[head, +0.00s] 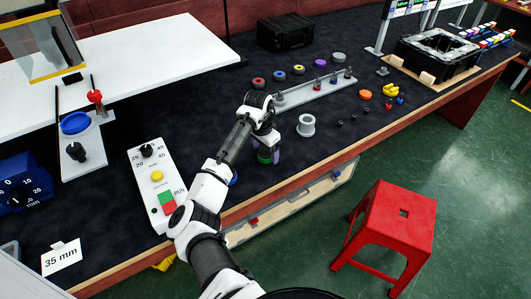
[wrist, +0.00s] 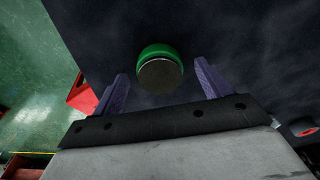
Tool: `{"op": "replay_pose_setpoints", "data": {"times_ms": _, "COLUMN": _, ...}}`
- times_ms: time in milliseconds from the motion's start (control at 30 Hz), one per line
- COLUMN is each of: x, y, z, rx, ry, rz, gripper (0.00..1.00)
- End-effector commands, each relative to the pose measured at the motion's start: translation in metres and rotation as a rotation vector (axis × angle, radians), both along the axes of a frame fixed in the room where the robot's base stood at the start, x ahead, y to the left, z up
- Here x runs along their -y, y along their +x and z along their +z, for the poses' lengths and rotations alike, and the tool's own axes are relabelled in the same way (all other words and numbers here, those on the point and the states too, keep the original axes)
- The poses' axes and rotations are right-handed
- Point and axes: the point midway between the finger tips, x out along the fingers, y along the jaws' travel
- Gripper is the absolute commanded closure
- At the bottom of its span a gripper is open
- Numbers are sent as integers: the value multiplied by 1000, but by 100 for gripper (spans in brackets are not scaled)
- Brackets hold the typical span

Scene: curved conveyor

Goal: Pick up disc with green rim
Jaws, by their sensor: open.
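The disc with green rim (wrist: 158,50) shows in the wrist view, with a grey-brown round face towards the camera. It lies over the dark mat, in the gap between the two purple fingers of my gripper (wrist: 161,70). The fingers are apart, with dark space visible on both sides of the disc, so they do not look to be touching it. I cannot tell the exact height between fingertips and disc.
A grey rail with pegs (head: 313,91) lies behind my gripper, with several coloured discs behind it. A grey flanged spool (head: 306,125) stands to the right. A control box (head: 157,180) lies to the left. A red stool (head: 387,225) stands on the floor in front.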

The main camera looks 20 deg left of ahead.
Motion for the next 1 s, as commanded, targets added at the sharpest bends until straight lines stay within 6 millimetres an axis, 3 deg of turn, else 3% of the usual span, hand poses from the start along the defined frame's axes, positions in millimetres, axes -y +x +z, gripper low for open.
{"op": "replay_pose_setpoints", "data": {"times_ms": 133, "x": 0, "y": 0, "z": 0, "rx": 0, "ry": 0, "rz": 0, "gripper": 23}}
{"op": "replay_pose_setpoints", "data": {"times_ms": 533, "x": 0, "y": 0, "z": 1, "rx": 1, "ry": 1, "rz": -1, "gripper": 74}}
{"op": "replay_pose_setpoints", "data": {"times_ms": 833, "x": 0, "y": 0, "z": 3, "rx": 1, "ry": 1, "rz": -1, "gripper": 74}}
{"op": "replay_pose_setpoints", "data": {"times_ms": 1000, "x": 0, "y": 1, "z": 17, "rx": 4, "ry": 1, "rz": -3, "gripper": 74}}
